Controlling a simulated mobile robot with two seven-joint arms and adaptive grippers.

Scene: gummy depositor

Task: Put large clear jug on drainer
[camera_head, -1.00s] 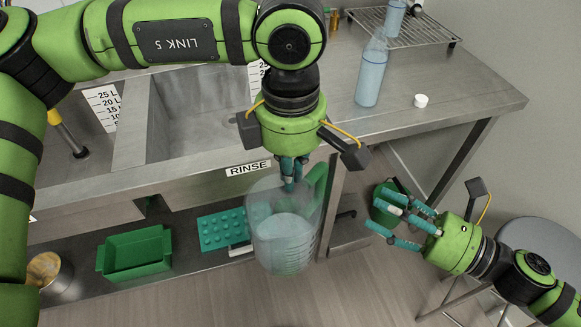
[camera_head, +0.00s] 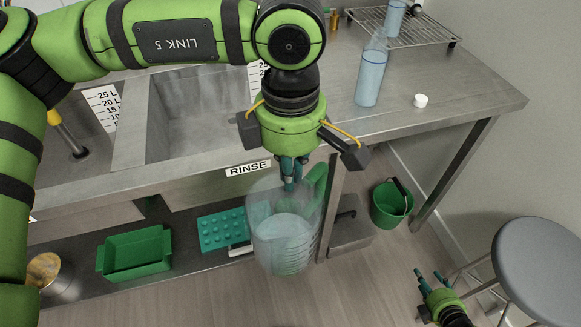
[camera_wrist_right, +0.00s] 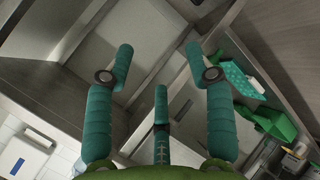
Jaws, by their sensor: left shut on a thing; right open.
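The large clear jug (camera_head: 284,232) hangs in front of the sink counter, below its front edge. It is see-through, with measuring marks on its side and a green handle (camera_head: 318,188). My left gripper (camera_head: 290,178) is shut on the jug at its upper part; the exact contact is partly hidden. The drainer (camera_head: 405,27) is a wire rack on the counter at the back right. My right gripper (camera_head: 432,280) is open and empty, low at the bottom right, well apart from the jug. Its open fingers also show in the right wrist view (camera_wrist_right: 160,75).
A green bucket (camera_head: 391,205) and grey stool (camera_head: 545,262) are at the right. Green trays (camera_head: 135,252) lie on the lower shelf.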

